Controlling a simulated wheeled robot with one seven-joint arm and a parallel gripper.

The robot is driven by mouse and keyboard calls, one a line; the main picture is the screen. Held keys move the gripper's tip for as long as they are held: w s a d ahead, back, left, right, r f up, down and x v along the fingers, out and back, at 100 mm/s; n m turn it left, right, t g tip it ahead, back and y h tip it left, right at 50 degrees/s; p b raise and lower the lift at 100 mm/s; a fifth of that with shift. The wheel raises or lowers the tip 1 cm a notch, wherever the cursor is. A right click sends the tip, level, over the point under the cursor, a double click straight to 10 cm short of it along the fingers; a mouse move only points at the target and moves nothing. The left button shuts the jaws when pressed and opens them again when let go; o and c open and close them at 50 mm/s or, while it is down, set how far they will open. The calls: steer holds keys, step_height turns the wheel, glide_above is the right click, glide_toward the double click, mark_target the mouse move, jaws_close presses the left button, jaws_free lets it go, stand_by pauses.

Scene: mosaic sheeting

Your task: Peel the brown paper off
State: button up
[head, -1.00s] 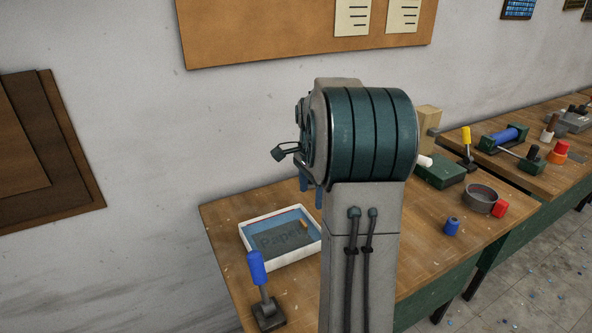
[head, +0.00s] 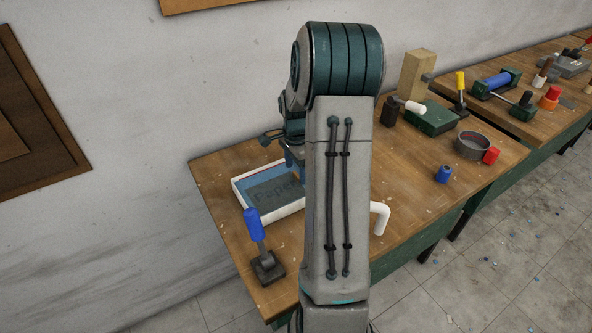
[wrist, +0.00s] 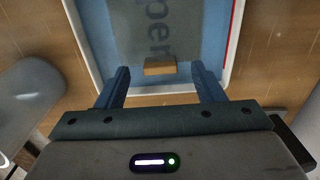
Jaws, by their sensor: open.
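A white-rimmed tray (head: 241,198) with a blue inside stands on the wooden table. A dark grey-brown sheet lettered "Paper" (head: 262,198) lies in it; the lettering also shows on the sheet in the wrist view (wrist: 140,35). A small tan tab (wrist: 160,68) sits at the sheet's near edge. My gripper (wrist: 162,84) is open and empty, its blue fingers apart on either side of the tab, which lies just ahead of and between the tips. In the head view my gripper (head: 292,163) is over the tray's far right part, and my arm hides the tray's right side.
A blue-handled tool (head: 254,226) stands close in front of the tray. A white bent handle (head: 381,217) shows right of my arm. A blue cup-like piece (head: 443,174), a round grey tin (head: 473,145) and a red piece (head: 491,156) stand farther right.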

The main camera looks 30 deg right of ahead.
steer(key=shift+f, duration=1.05)
steer(key=c, duration=1.1)
steer(key=shift+o, duration=0.3)
steer(key=shift+r, duration=0.15)
step_height(320, 180, up, 9)
steer(key=p, duration=0.5)
